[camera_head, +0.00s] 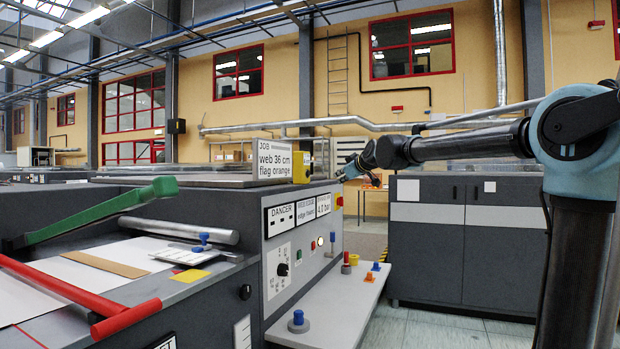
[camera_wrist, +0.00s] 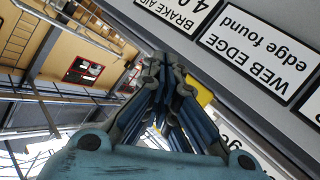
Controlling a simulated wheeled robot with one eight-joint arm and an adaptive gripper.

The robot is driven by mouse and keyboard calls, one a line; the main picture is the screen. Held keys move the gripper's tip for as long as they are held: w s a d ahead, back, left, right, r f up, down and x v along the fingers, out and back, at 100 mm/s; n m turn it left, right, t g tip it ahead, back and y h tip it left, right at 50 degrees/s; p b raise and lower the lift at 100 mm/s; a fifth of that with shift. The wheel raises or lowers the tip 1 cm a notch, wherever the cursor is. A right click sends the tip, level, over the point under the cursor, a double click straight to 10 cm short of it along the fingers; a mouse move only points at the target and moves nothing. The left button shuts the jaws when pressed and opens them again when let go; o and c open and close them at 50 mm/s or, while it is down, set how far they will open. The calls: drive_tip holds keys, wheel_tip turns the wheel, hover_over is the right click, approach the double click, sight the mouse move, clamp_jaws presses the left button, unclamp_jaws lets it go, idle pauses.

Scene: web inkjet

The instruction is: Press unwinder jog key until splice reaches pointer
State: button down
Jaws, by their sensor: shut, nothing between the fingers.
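My gripper (camera_head: 350,172) hangs in the air right of the unwinder's control panel (camera_head: 275,240), about level with its top edge. In the wrist view its blue fingers (camera_wrist: 165,75) are together with nothing between them. I cannot tell which one is the jog key. Signs read DANCER (camera_head: 282,219), WEB EDGE edge found (camera_head: 306,210) and BRAKE AIR 4.0 bar (camera_head: 323,205). The WEB EDGE sign also shows upside down in the wrist view (camera_wrist: 262,52). I cannot make out the splice or pointer.
A grey shelf (camera_head: 340,306) below the panel holds a blue knobbed piece (camera_head: 298,319) and several small coloured pieces. Green (camera_head: 95,212) and red (camera_head: 75,293) bars lie at the left machine. A job sign (camera_head: 272,163) stands on top. A dark cabinet (camera_head: 465,235) stands right.

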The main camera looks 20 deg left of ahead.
sight(308, 173)
drive_tip(key=a, duration=0.8)
drive_tip(key=shift+w+a, duration=0.35)
drive_tip(key=shift+a, duration=0.05)
idle(1.5)
drive_tip(key=shift+s+a, duration=0.1)
drive_tip(key=shift+a, duration=0.4)
drive_tip(key=shift+a, duration=0.4)
idle(0.6)
drive_tip(key=shift+d, duration=0.15)
idle(0.3)
drive_tip(key=shift+d, duration=0.7)
